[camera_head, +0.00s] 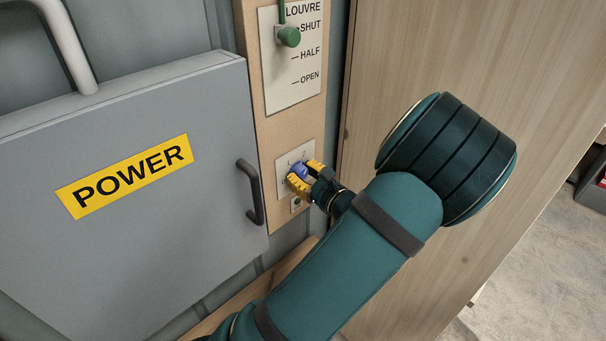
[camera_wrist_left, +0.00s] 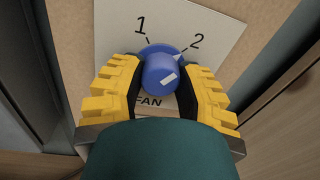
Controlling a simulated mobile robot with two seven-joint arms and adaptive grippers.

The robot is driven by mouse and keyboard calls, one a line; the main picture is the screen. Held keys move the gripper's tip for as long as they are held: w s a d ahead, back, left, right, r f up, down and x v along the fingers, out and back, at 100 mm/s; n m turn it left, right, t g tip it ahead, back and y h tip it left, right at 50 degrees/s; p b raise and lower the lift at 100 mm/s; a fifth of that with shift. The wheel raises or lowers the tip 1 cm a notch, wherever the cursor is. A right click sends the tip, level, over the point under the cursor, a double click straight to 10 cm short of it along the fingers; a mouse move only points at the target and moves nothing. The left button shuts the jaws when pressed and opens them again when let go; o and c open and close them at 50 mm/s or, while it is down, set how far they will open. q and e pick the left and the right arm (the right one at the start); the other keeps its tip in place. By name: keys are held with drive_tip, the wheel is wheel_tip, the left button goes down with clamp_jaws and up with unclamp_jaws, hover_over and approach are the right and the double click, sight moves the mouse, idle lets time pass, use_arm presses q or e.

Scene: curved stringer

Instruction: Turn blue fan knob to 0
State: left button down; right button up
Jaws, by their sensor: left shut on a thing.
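The blue fan knob (camera_wrist_left: 158,73) sits on a white plate (camera_wrist_left: 220,32) in the left wrist view, with "1" at the upper left and "2" at the upper right. The white mark on the knob's face slants toward the upper right, roughly toward the 2. "FAN" shows partly below the knob; no 0 is visible. My left gripper (camera_wrist_left: 160,78) is shut on the knob, one yellow finger on each side. In the head view the knob (camera_head: 298,170) is mostly covered by the left gripper (camera_head: 303,175). My right gripper is not in view.
A grey POWER cabinet door (camera_head: 200,215) with a dark handle (camera_head: 251,192) stands just left of the knob's plate. A green louvre lever (camera_head: 289,37) is above on the same wooden strip. A wooden panel (camera_head: 480,60) rises to the right.

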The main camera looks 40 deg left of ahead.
use_arm(q)
drive_tip(key=n+b, duration=0.2)
drive_tip(key=n, duration=0.3)
drive_tip(key=shift+f+n+b, duration=0.15)
drive_tip(key=shift+n+b, duration=0.25)
drive_tip(key=n+b, duration=0.1)
drive_tip(key=n, duration=0.1)
drive_tip(key=n+b, duration=0.1)
drive_tip(key=n, duration=0.1)
drive_tip(key=shift+n+g+y+b, duration=0.3)
drive_tip(key=shift+n+b, duration=0.4)
drive_tip(key=shift+n, duration=0.2)
drive_tip(key=n+b, duration=0.4)
drive_tip(key=n, duration=0.1)
drive_tip(key=shift+f+n+g, duration=0.15)
drive_tip(key=shift+n+g, duration=0.15)
drive_tip(key=shift+n, duration=0.1)
drive_tip(key=n+b, duration=0.6)
drive_tip(key=shift+n+g+b, duration=0.3)
drive_tip(key=shift+n, duration=0.1)
drive_tip(key=shift+n+b, duration=0.65)
drive_tip(key=shift+n, duration=0.55)
drive_tip(key=shift+r+n, duration=0.25)
drive_tip(key=shift+n, duration=0.95)
